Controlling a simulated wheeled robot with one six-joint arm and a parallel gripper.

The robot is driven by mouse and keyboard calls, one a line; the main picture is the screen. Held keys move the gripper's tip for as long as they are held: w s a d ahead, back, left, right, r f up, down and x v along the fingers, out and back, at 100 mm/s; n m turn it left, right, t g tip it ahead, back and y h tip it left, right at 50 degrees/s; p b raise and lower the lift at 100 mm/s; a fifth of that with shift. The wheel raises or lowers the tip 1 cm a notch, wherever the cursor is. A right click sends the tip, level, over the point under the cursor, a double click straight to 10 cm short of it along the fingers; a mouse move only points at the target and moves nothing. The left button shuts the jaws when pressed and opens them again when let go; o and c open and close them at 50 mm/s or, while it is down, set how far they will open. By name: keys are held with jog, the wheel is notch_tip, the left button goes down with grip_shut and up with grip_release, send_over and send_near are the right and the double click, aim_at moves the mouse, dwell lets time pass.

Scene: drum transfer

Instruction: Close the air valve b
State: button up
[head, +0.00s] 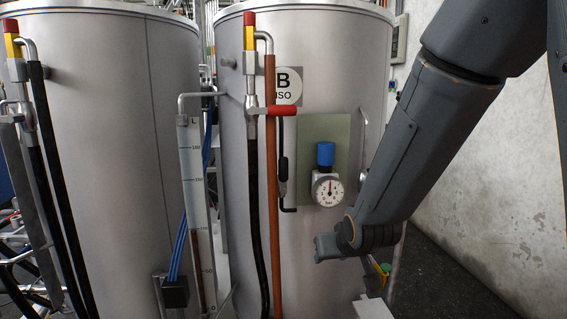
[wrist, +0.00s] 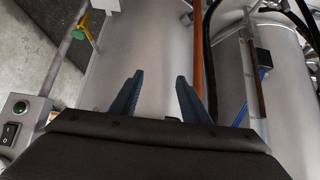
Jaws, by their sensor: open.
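A blue knob (head: 325,153) sits over a round pressure gauge (head: 328,190) on a green plate. I cannot tell which of these is air valve b. My gripper (head: 323,246) is below the gauge, apart from these parts. In the wrist view my gripper (wrist: 159,76) is open and empty, facing the drum wall.
An orange hose (head: 270,200) and a black hose (head: 254,190) run down the drum, left of my gripper. A level scale (head: 188,160) stands between the drums. A switch box (wrist: 20,120) and a green-yellow knob (wrist: 80,32) are near. Open floor (head: 450,280) lies right.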

jog(key=w+a+r+n+t+y+p, duration=0.1)
jog(key=w+a+r+t+y+p, duration=0.1)
jog(key=w+a+r+t, duration=0.55)
jog(key=y+p, duration=0.1)
jog(key=y, duration=0.1)
send_near(285, 169)
jog(key=f+x, duration=0.1)
jog(key=x, duration=0.3)
jog(key=shift+a+r+n+t, duration=0.1)
jog(key=shift+r+n+t, duration=0.2)
jog(key=shift+n+t, duration=0.2)
jog(key=p+x, duration=0.2)
jog(key=x, duration=0.5)
jog(key=shift+w, duration=0.25)
grip_shut()
